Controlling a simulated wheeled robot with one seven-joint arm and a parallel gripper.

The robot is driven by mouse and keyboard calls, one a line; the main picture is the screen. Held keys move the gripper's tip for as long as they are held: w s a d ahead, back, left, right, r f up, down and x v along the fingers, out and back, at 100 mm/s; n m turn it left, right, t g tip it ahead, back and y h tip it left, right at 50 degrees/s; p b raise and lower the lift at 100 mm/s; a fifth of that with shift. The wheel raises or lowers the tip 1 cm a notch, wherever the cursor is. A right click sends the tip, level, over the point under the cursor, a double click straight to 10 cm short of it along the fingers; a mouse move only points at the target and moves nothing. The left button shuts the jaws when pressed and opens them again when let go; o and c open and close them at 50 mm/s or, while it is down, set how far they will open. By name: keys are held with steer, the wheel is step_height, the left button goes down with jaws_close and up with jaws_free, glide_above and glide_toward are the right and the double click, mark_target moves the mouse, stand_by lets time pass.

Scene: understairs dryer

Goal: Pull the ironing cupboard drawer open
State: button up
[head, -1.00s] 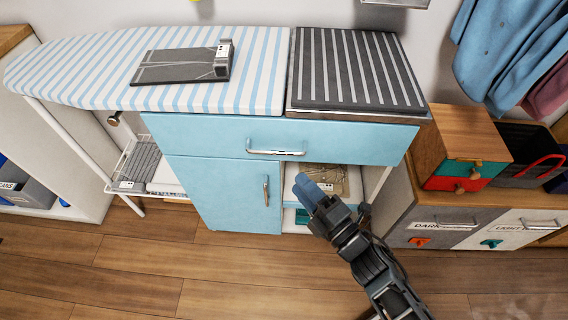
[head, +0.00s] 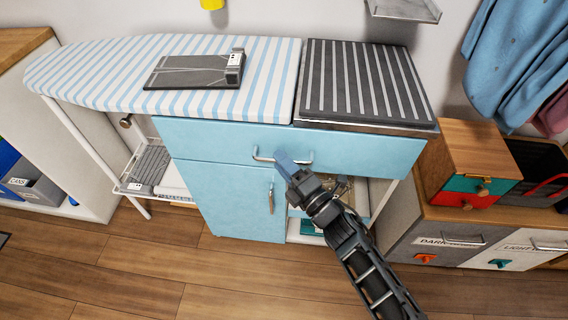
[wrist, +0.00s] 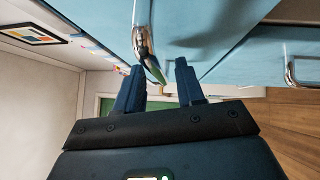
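The ironing cupboard drawer (head: 220,140) is the wide light blue front under the ironing board, and it looks shut. Its silver bar handle (head: 262,156) runs level across the middle. My gripper (head: 285,163) is at the right part of this handle in the head view and hides some of it. In the wrist view, the two blue fingers of my gripper (wrist: 160,76) are apart. The handle (wrist: 147,45) reaches down to the gap between the fingertips. I cannot tell whether either finger touches it.
The blue cupboard door (head: 225,200) below has an upright handle (head: 271,198). Right of it is an open shelf space, partly behind my arm. A striped ironing board (head: 120,75) and a ribbed dark mat (head: 365,85) lie on top. A wooden box (head: 468,150) stands at right.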

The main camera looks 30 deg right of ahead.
jaws_close()
stand_by(0.3)
stand_by(0.4)
